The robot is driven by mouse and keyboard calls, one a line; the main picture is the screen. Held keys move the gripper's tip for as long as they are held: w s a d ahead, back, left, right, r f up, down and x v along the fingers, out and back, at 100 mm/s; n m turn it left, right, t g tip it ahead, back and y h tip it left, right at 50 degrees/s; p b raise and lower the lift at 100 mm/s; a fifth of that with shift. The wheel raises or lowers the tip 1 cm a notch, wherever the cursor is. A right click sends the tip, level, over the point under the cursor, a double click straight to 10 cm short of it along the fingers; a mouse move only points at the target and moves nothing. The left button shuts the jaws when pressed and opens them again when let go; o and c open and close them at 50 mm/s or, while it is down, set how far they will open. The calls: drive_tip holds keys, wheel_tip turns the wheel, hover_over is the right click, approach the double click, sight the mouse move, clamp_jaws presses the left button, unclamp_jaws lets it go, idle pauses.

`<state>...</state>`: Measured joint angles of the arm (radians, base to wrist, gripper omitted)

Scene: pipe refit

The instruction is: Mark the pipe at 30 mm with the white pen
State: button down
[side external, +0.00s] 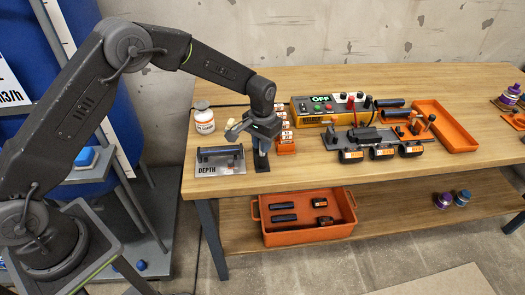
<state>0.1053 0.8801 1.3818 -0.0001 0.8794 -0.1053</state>
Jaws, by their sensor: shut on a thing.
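The dark pipe (220,153) lies on a pale plate marked DEPTH (207,170) at the left front of the bench. The gripper hides the pen's upper part. No mark can be made out on the pipe at this size.
Orange-and-white blocks (285,140) stand close right of my gripper. A yellow-and-grey unit showing OFF (325,108), black fittings (382,152) and an orange tray (445,126) fill the right. An orange crate (305,238) is below.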

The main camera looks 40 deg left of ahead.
drive_tip(key=shift+r, duration=0.15)
drive_tip(key=shift+r, duration=3.25)
drive_tip(key=shift+r, duration=1)
drive_tip(key=s+a+r, duration=0.1)
drive_tip(key=s+a, duration=0.2)
drive_tip(key=a, duration=0.7)
drive_tip(key=shift+a+f, duration=0.1)
drive_tip(key=shift+f, duration=2.05)
drive_tip(key=shift+s+f, duration=0.1)
drive_tip(key=shift+f, duration=0.55)
